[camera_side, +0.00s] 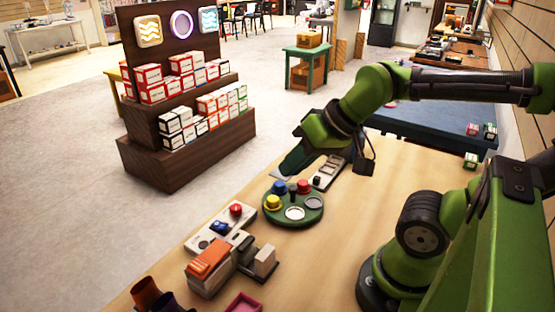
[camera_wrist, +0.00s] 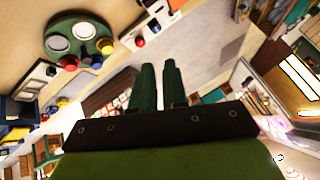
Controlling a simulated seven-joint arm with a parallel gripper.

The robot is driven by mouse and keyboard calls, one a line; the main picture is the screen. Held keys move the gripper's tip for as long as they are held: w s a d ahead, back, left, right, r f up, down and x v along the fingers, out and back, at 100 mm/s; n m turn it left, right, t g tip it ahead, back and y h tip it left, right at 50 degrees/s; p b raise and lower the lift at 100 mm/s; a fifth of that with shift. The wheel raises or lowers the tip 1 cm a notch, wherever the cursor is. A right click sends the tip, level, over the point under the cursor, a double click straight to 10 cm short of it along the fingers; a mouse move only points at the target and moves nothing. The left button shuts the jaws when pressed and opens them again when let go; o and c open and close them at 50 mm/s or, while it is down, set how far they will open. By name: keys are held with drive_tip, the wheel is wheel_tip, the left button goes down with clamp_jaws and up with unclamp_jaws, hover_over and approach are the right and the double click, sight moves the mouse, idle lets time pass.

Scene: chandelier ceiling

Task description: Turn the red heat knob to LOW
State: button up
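A red knob (camera_side: 236,209) sits on a pale panel (camera_side: 205,243) beside a blue part, left of the round green board. The same red knob (camera_wrist: 140,41) shows in the wrist view above my fingers. Its pointer and any LOW marking are too small to read. A second pale panel (camera_side: 331,168) stands behind the board; its small controls are hard to make out. My gripper (camera_side: 280,176) is above the far-left side of the board, angled down and left, apart from the red knob. In the wrist view my gripper (camera_wrist: 157,66) shows two green fingers with a narrow empty gap.
The round green board (camera_side: 318,216) carries yellow, blue and red pieces and pale discs. An orange-topped block (camera_side: 208,262), a pink tray (camera_side: 243,303) and dark cups (camera_side: 148,292) are nearer the front. The bare wooden table (camera_side: 340,250) is clear right of the board.

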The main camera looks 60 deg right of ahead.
sight(236, 207)
drive_tip(key=o, duration=0.7)
drive_tip(key=w, duration=0.1)
drive_tip(key=w+f+g, duration=0.1)
drive_tip(key=w+g, duration=0.1)
drive_tip(key=w, duration=0.1)
drive_tip(key=shift+d+f, duration=0.15)
drive_tip(key=shift+f, duration=0.1)
drive_tip(key=shift+o, duration=0.3)
drive_tip(key=w+d+f+m+g, duration=0.1)
drive_tip(key=w+m+g, duration=0.1)
drive_tip(key=w, duration=0.4)
drive_tip(key=w+d+f+m+g+h, duration=0.1)
drive_tip(key=w+f+m+g, duration=0.1)
drive_tip(key=w, duration=0.4)
drive_tip(key=shift+f+m, duration=0.15)
drive_tip(key=shift+m, duration=0.55)
drive_tip(key=w+f+m, duration=0.1)
drive_tip(key=f, duration=0.4)
drive_tip(key=w+f+m, duration=0.1)
drive_tip(key=f, duration=0.4)
drive_tip(key=w+d+f+m+g+h, duration=0.1)
drive_tip(key=f+m, duration=0.1)
drive_tip(key=f, duration=0.4)
drive_tip(key=shift+d, duration=0.1)
drive_tip(key=shift+c, duration=0.2)
drive_tip(key=shift+r, duration=0.1)
drive_tip(key=c, duration=1)
